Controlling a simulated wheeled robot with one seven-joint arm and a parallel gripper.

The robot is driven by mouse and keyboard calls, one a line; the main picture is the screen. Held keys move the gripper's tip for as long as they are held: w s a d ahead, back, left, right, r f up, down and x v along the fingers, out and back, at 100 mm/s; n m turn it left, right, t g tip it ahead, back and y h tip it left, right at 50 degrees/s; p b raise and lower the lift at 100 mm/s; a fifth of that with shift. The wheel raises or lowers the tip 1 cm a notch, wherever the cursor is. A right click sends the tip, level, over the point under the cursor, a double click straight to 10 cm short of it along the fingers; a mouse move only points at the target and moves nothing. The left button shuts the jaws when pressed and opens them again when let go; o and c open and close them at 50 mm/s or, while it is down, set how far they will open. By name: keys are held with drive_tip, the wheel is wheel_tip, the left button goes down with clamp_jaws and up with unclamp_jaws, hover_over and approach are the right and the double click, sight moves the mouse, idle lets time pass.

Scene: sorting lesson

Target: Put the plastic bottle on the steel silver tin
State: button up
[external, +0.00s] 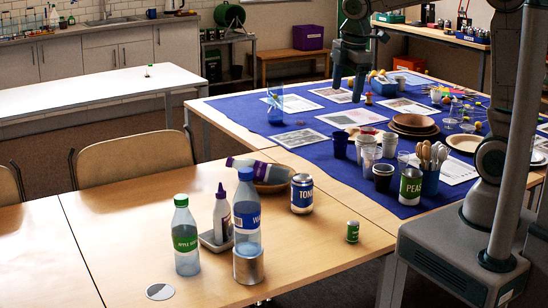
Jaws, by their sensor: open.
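A second clear plastic bottle (185,238), with a green cap and an apple juice label, stands on the table to the left. My gripper (348,97) is open and empty, pointing down over the blue-covered table at the back, well away from both bottles and the tin.
A silver disc (160,291) lies in front. The blue cloth (235,107) holds cups and papers. The table's left is clear.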

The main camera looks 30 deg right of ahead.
drive_tip(key=s+d+f+m, duration=0.2)
drive_tip(key=s+d+m, duration=0.4)
drive_tip(key=d+m, duration=0.2)
drive_tip(key=s+d+f+m+t, duration=0.1)
drive_tip(key=s+d+f+m, duration=0.2)
drive_tip(key=s+d+m, duration=0.4)
drive_tip(key=d+m, duration=0.2)
drive_tip(key=d, duration=0.1)
drive_tip(key=shift+d, duration=0.35)
